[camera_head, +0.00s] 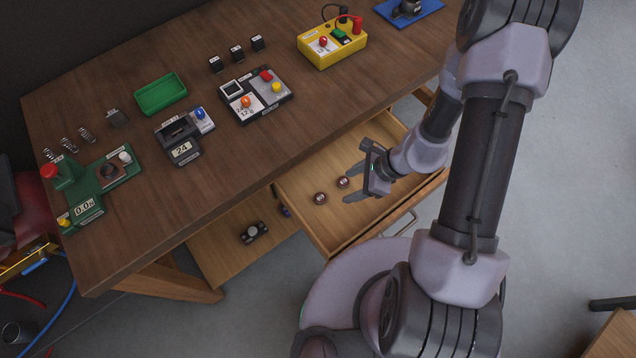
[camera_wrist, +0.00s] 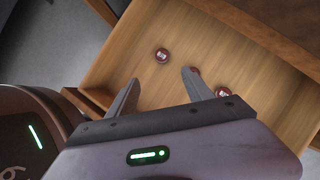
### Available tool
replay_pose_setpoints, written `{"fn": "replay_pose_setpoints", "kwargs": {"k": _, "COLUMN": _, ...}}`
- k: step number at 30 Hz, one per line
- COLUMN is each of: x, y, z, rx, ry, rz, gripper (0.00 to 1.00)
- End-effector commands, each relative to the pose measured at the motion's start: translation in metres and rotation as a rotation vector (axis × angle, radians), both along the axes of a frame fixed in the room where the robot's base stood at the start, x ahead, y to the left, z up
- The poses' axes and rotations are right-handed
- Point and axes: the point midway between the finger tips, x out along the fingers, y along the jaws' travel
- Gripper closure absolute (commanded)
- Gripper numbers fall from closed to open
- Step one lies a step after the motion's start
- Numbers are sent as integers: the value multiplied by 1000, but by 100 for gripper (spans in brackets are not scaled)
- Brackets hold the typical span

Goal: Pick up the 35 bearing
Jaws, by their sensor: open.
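Small dark round bearings with pale-marked tops lie in the open wooden drawer (camera_head: 300,188). In the head view one bearing (camera_head: 320,197) lies left of my gripper (camera_head: 349,186), and another bearing (camera_head: 342,182) lies near its fingertips. In the wrist view one bearing (camera_wrist: 162,55) lies beyond the gap between the fingers. A second bearing (camera_wrist: 222,91) lies right of the right finger, and a third (camera_wrist: 196,71) is partly hidden by that finger. The markings are too small to tell which is the 35. My gripper (camera_wrist: 161,77) is open and empty over the drawer.
The drawer's walls surround the bearings, and its front has a metal handle (camera_head: 400,223). The workbench top (camera_head: 210,180) overhangs behind it and carries a green tray (camera_head: 160,94), a yellow box (camera_head: 332,45) and several devices. A dark part (camera_head: 254,232) rests on the lower shelf.

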Motion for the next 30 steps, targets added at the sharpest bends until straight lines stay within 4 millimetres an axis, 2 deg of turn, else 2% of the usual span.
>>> {"fn": "replay_pose_setpoints", "kwargs": {"k": 1, "x": 0, "y": 8, "z": -21, "rx": 1, "ry": 4, "rz": 3, "gripper": 40}}
{"fn": "replay_pose_setpoints", "kwargs": {"k": 6, "x": 5, "y": 31, "z": -60, "rx": 0, "ry": 2, "rz": 3, "gripper": 40}}
{"fn": "replay_pose_setpoints", "kwargs": {"k": 14, "x": 10, "y": 46, "z": -82, "rx": 0, "ry": 0, "rz": 4, "gripper": 40}}
{"fn": "replay_pose_setpoints", "kwargs": {"k": 20, "x": 17, "y": 65, "z": -116, "rx": 1, "ry": 0, "rz": 5, "gripper": 40}}
{"fn": "replay_pose_setpoints", "kwargs": {"k": 27, "x": 19, "y": 68, "z": -118, "rx": 1, "ry": -2, "rz": 3, "gripper": 42}}
{"fn": "replay_pose_setpoints", "kwargs": {"k": 30, "x": 19, "y": 68, "z": -118, "rx": 1, "ry": -2, "rz": 3, "gripper": 62}}
